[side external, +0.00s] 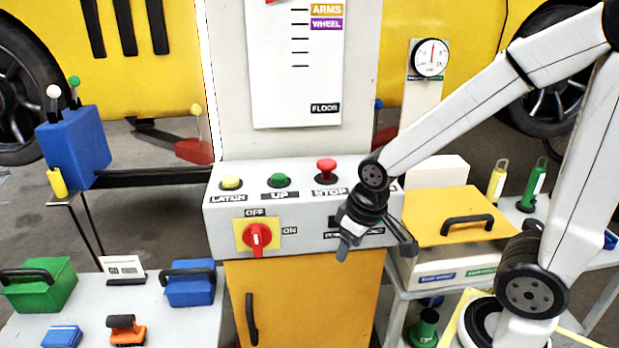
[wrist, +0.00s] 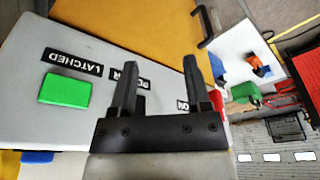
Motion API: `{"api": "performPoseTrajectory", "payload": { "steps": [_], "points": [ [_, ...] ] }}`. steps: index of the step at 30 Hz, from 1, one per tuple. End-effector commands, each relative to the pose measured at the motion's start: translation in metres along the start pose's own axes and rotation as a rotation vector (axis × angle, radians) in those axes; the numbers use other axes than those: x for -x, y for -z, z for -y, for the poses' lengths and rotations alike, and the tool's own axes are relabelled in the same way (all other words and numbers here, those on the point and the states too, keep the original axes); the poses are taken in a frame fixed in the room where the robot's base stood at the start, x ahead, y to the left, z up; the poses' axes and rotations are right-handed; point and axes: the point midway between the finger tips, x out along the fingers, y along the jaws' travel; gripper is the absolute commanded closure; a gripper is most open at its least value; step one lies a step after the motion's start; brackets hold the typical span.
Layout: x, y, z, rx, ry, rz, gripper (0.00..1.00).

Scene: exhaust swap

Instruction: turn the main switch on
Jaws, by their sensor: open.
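The main switch (side external: 256,238) is a red rotary knob on a yellow plate at the lower left of the grey control panel (side external: 215,208). Its grip stands roughly upright, toward the OFF label (side external: 254,212); the ON label (side external: 289,230) is at its right. My gripper (side external: 376,248) is open and empty in front of the panel's right part, well right of the switch. In the wrist view its two fingers (wrist: 160,66) stand apart over the panel face. A red patch shows beside the right finger there; I cannot tell whether it is the switch.
Yellow, green and red buttons (side external: 326,168) line the panel top. A yellow-lidded box (side external: 450,228) stands to the right of my gripper. A yellow cabinet door with a black handle (side external: 251,318) is below. The space in front of the panel between gripper and switch looks clear.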

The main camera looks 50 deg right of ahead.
Motion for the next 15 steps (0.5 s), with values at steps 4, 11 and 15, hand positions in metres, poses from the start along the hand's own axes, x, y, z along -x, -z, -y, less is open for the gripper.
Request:
{"api": "performPoseTrajectory", "payload": {
  "steps": [4,11,15],
  "points": [
    [0.016,0.005,0.000,0.000,0.000,-0.004,0.38],
    [0.042,0.011,0.000,0.000,0.000,-0.003,0.38],
    [0.057,0.014,0.000,0.000,0.000,-0.003,0.38]
  ]
}}
